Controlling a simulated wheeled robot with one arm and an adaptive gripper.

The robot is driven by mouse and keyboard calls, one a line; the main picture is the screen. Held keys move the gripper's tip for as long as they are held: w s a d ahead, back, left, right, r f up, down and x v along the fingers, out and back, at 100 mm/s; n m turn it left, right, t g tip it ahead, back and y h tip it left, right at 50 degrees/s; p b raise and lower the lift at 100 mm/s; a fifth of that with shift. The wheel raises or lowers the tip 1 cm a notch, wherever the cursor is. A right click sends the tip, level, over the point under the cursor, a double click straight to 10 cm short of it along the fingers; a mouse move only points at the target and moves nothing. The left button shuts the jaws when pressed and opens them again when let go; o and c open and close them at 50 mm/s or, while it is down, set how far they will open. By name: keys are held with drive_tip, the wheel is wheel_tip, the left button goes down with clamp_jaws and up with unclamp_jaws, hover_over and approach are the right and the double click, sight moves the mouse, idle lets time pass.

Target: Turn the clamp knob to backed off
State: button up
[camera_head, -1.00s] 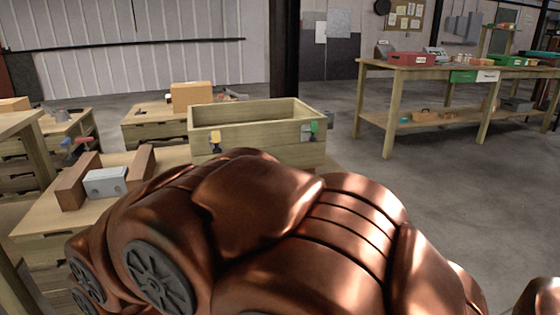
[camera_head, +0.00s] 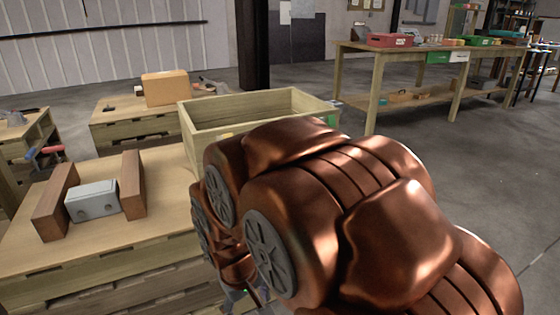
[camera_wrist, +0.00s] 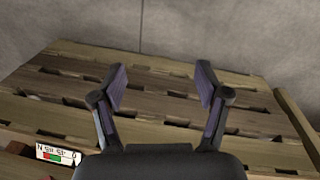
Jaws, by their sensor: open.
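My gripper (camera_wrist: 162,88) is open and empty in the wrist view, its two fingers apart above wooden slats. Part of it may show low in the head view, mostly hidden by my arm. I cannot make out a clamp knob for certain in either view. A small white label (camera_wrist: 57,155) with red and green marks and upside-down lettering lies at the lower left of the wrist view, left of the gripper. In the head view a grey metal block (camera_head: 92,200) with round holes sits between two brown wooden blocks (camera_head: 56,203) (camera_head: 132,185) on a wooden bench.
The slatted pallet wood (camera_wrist: 160,105) fills the wrist view below a grey surface. An open wooden crate (camera_head: 210,130) stands behind my arm. A cardboard box (camera_head: 166,88) and red and blue handled tools (camera_head: 47,152) are farther back. Open floor lies at right.

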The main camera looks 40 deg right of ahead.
drive_tip(key=w+d+m+t+h+p, duration=0.15)
drive_tip(key=w+d+t, duration=0.25)
drive_tip(key=w+d, duration=0.8)
drive_tip(key=w+d+r+t+h+p, duration=0.15)
drive_tip(key=w+d+r+t, duration=0.35)
drive_tip(key=d, duration=0.6)
drive_tip(key=w+d+r+t+h+p, duration=0.1)
drive_tip(key=w+d+r+t+p, duration=0.2)
drive_tip(key=d+t, duration=0.65)
drive_tip(key=shift+g+h, duration=0.4)
drive_tip(key=shift+g, duration=0.45)
drive_tip(key=shift+d+b+x, duration=0.2)
drive_tip(key=shift+x, duration=1.25)
drive_tip(key=shift+d+b+x, duration=0.15)
drive_tip(key=shift+x, duration=1.25)
drive_tip(key=shift+d+b+x, duration=0.2)
drive_tip(key=shift+x, duration=1.25)
drive_tip(key=shift+s+r, duration=0.15)
drive_tip(key=shift+s, duration=0.05)
drive_tip(key=c, duration=1.2)
drive_tip(key=shift+n+b, duration=0.45)
drive_tip(key=shift+n, duration=1.2)
